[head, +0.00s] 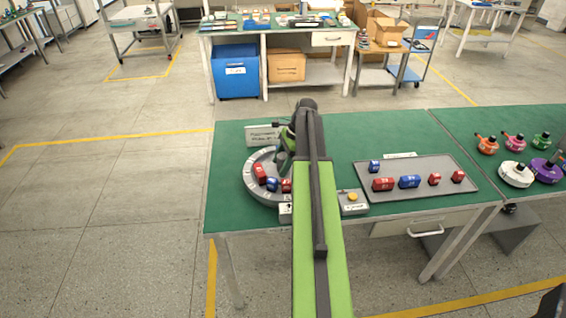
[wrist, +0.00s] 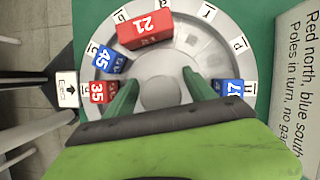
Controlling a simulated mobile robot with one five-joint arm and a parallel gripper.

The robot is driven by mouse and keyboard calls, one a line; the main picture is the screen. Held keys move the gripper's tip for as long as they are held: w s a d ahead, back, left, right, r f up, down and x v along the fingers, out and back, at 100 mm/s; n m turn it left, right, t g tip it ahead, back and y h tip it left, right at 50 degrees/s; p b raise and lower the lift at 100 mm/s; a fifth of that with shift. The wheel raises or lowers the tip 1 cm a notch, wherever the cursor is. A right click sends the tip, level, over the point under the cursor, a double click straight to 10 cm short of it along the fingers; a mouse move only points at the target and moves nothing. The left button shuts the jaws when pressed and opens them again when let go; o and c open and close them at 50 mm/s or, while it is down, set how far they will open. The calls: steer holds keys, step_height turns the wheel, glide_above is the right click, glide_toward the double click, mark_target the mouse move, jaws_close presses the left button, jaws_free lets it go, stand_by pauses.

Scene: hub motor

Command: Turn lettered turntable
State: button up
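The round grey turntable (head: 252,188) lies at the left of the green table; its pale rim with letters shows in the wrist view (wrist: 185,17). It carries a red block marked 21 (wrist: 145,30), a blue block marked 45 (wrist: 108,60), a red block marked 35 (wrist: 98,92) and a blue block (wrist: 227,92) at the right. My gripper (wrist: 162,88) is open over the turntable, its green fingers apart on either side of the round central hub (wrist: 160,92). Contact with the hub cannot be told. In the head view my arm hides the turntable's right part.
A white arrow card (wrist: 67,90) stands beside the rim. A sign (wrist: 300,75) reading "Red north, blue south" stands across from it. A box with a yellow button (head: 352,197) and a grey tray (head: 420,165) with several blocks lie right of my arm. Motors (head: 516,175) stand farther right.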

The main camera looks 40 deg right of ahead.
steer(key=shift+r, duration=0.25)
steer(key=p+v, duration=1.6)
steer(key=shift+s+d+r, duration=0.15)
steer(key=shift+d+r, duration=0.1)
steer(key=shift+r, duration=0.1)
